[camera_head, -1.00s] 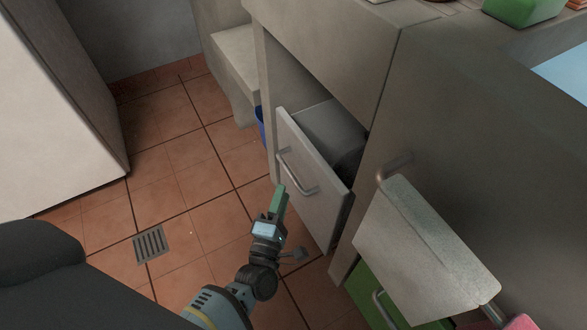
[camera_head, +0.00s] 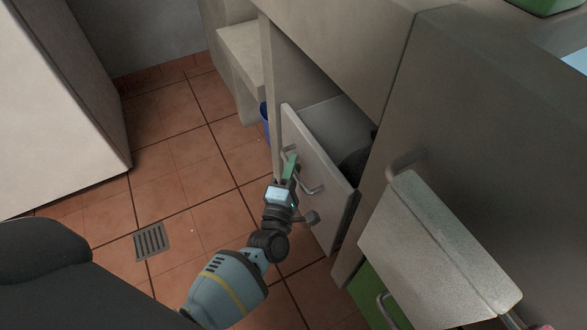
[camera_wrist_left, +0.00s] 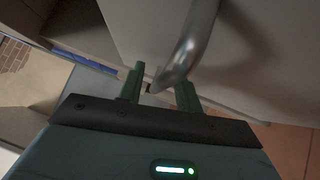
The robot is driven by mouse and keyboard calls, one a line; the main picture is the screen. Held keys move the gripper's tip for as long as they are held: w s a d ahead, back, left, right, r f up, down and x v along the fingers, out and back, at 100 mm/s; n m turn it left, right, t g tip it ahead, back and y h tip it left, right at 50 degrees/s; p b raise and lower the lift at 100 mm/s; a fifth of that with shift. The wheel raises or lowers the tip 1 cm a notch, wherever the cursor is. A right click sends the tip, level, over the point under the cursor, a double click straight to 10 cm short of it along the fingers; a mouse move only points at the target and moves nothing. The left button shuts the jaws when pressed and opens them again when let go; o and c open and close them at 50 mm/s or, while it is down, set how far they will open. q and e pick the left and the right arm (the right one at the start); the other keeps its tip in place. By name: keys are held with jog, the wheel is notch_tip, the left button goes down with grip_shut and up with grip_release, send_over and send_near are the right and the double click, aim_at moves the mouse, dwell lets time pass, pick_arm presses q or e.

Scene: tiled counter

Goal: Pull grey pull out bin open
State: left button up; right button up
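The grey pull-out bin (camera_head: 318,190) stands partly open from the counter, its front panel tilted in the head view and its grey inner body (camera_head: 340,122) showing behind the panel. A curved metal handle (camera_head: 312,187) is on the panel; it also shows close up in the left wrist view (camera_wrist_left: 190,42). My left gripper (camera_head: 290,166) is at the handle. In the left wrist view its two green fingers (camera_wrist_left: 158,88) are apart, with the lower end of the handle between or just in front of them. Whether they touch it I cannot tell. My right gripper is not seen.
A pale door or drawer front (camera_head: 430,250) sticks out at the right, with a green bin (camera_head: 362,300) below it. A blue object (camera_head: 265,118) stands under the counter. The tiled floor (camera_head: 170,180) at the left is clear around a drain grate (camera_head: 150,241).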

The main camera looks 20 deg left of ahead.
pick_arm(q)
jog(key=shift+c, duration=0.4)
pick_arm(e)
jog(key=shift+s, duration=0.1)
pick_arm(q)
grip_shut()
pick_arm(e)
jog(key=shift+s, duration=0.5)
